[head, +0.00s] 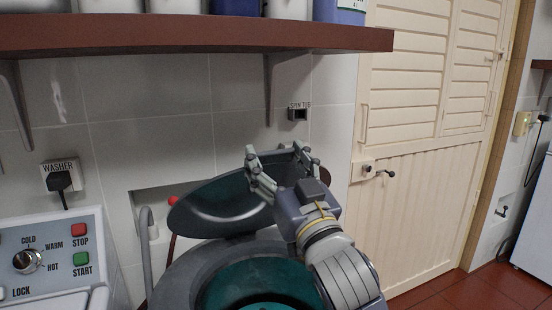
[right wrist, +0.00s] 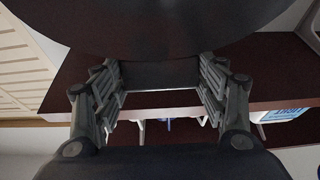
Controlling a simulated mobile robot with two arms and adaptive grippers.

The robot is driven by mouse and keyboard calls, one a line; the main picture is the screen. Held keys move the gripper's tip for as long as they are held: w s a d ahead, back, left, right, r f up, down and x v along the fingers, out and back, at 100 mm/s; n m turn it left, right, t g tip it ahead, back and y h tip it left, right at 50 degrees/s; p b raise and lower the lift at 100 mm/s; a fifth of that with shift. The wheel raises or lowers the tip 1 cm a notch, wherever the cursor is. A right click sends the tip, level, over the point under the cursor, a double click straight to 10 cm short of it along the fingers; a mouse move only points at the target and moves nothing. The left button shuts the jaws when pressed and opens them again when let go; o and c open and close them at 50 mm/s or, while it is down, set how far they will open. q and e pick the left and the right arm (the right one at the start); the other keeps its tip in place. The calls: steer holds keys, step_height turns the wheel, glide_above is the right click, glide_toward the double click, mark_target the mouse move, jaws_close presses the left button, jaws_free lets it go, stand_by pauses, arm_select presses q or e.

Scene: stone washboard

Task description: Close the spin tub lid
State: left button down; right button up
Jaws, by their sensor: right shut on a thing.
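The spin tub lid (head: 222,205) is a dark green-grey round lid standing raised and tilted above the back of the spin tub. The spin tub (head: 180,280) has a grey rim and a teal inside, and its mouth is uncovered. My right gripper (head: 276,153) is at the lid's right edge, shut on the lid with its fingers well apart. In the right wrist view, the fingers (right wrist: 162,78) stand either side of the dark lid (right wrist: 160,30); the exact contact is hard to see. My left gripper is not in view.
A washer control panel (head: 50,250) is at the lower left. A dark red shelf (head: 190,35) with containers hangs above. The spin tub socket (head: 298,114) is on the tiled wall behind. A cream door (head: 420,200) and red floor are at the right.

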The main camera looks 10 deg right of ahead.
steer(key=shift+w+f, duration=0.15)
steer(key=shift+f, duration=0.15)
steer(key=o, duration=1.5)
steer(key=v, duration=0.7)
steer(key=shift+s, duration=0.25)
steer(key=shift+d, duration=0.1)
